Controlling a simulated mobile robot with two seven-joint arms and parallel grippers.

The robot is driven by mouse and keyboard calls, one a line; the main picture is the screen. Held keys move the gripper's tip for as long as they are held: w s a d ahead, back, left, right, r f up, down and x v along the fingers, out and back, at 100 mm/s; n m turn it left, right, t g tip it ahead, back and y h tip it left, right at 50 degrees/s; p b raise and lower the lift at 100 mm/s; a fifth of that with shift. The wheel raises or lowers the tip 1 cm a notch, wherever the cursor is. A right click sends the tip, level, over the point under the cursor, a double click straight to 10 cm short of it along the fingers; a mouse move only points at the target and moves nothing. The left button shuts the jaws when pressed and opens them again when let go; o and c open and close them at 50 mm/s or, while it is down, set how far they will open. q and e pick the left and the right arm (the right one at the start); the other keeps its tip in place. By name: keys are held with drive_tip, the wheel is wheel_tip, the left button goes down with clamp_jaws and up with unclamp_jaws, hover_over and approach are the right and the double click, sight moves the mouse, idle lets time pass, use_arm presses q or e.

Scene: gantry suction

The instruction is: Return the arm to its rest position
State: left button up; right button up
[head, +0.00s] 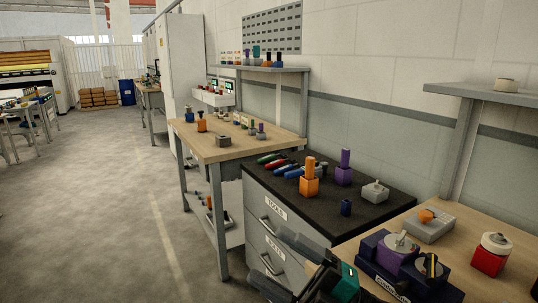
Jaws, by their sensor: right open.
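My right gripper (290,262) is at the bottom middle of the head view, in front of the dark-topped drawer cabinet (228,213). Its dark fingers are apart, and I see nothing held between them. A teal part (346,282) shows beside the gripper; I cannot tell whether it belongs to it. The lower part of my right arm is cut off by the bottom edge. My left gripper is not in view.
Orange (309,184) and purple (344,172) block-shaped items stand on the cabinet top. At the right, a wooden bench (350,250) holds a purple-and-navy fixture (392,255) and a red jar (490,258). Another wooden bench (235,152) stands behind. The floor at left is clear.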

drive_tip(key=d+f+m+t+h, duration=0.4)
drive_tip(key=d+f+m+h, duration=0.1)
drive_tip(key=f+m+h, duration=0.4)
drive_tip(key=d+f+m+t+h, duration=0.55)
drive_tip(key=f+m, duration=0.35)
drive_tip(key=m, duration=0.2)
drive_tip(key=s+d+f+m+g+h, duration=0.2)
drive_tip(key=s+f+m+g, duration=0.1)
drive_tip(key=s+f, duration=0.3)
drive_tip(key=s+d+f+m+g+h, duration=0.3)
drive_tip(key=s+f, duration=0.3)
drive_tip(key=f, duration=0.2)
drive_tip(key=shift+d+f+g, duration=0.25)
drive_tip(key=shift+d+g, duration=0.05)
drive_tip(key=shift+g, duration=0.05)
